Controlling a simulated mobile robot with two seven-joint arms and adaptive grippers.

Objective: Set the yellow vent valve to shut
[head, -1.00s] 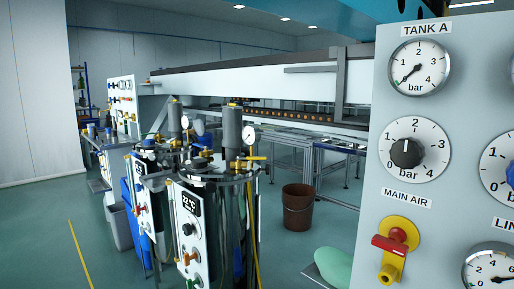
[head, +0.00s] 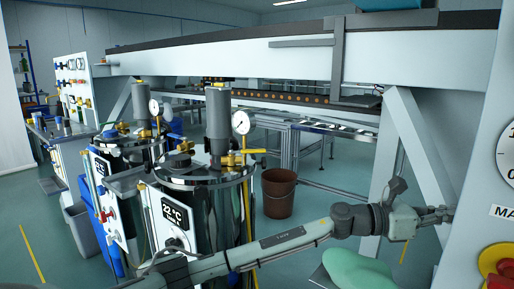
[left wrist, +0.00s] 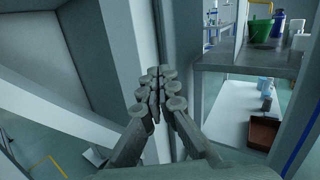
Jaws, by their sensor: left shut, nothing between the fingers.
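No valve labelled vent shows in the head view. My left gripper (head: 447,215) is at the end of the arm stretched across the lower head view, beside the panel's left edge. In the left wrist view the left gripper's fingertips (left wrist: 157,92) are together and empty. My right gripper is not in view.
A steel tank (head: 205,200) with a gauge stands left of centre. A brown bucket (head: 278,192) is on the floor behind my arm. White slanted struts (head: 425,145) rise near the gripper. The left wrist view shows a shelf (left wrist: 245,62) at the right.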

